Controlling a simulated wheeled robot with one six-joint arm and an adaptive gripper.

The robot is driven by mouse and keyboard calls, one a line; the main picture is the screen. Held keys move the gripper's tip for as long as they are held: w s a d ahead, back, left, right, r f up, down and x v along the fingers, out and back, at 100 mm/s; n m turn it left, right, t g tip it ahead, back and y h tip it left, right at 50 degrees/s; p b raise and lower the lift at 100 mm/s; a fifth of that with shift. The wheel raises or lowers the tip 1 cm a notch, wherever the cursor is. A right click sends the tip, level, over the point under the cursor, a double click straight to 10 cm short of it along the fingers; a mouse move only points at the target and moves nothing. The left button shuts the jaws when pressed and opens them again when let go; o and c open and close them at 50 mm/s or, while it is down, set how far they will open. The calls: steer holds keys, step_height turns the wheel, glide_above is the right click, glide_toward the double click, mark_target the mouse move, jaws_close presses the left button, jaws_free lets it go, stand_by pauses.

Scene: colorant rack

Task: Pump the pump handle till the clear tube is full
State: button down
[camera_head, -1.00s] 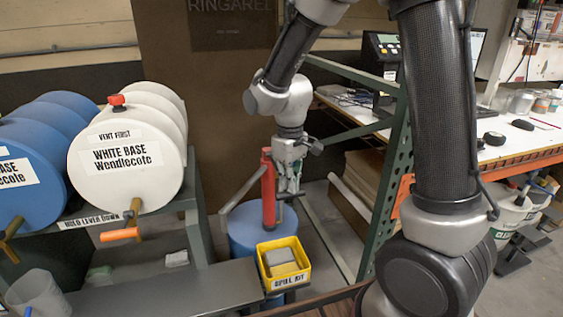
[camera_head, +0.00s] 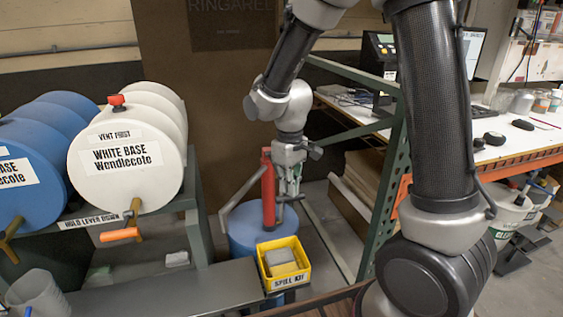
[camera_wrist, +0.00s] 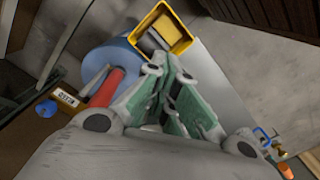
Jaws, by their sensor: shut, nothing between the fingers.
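A red upright pump cylinder (camera_head: 268,192) stands on a blue drum (camera_head: 250,228) in the head view. A pale grey slanted bar (camera_head: 238,192) reaches down to the left from near its top. I cannot tell whether this is the handle or the tube, and no fill level shows. My gripper (camera_head: 288,194) is shut and empty, pointing down just right of the red cylinder. A short dark bar shows near its fingertips; contact is unclear. In the wrist view, my gripper (camera_wrist: 172,62) is beside the red cylinder (camera_wrist: 106,88), with the blue drum (camera_wrist: 110,62) beyond.
A yellow spill kit bin (camera_head: 284,264) stands in front of the drum. The white base barrel (camera_head: 125,160) and blue barrels are on a rack at left. A green rack post (camera_head: 388,190) and a workbench (camera_head: 500,145) are at right.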

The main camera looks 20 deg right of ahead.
mark_target(289, 197)
steer(key=shift+s+f, duration=0.1)
steer(key=shift+f, duration=2.05)
stand_by(1.8)
step_height(289, 197, up, 15)
stand_by(0.8)
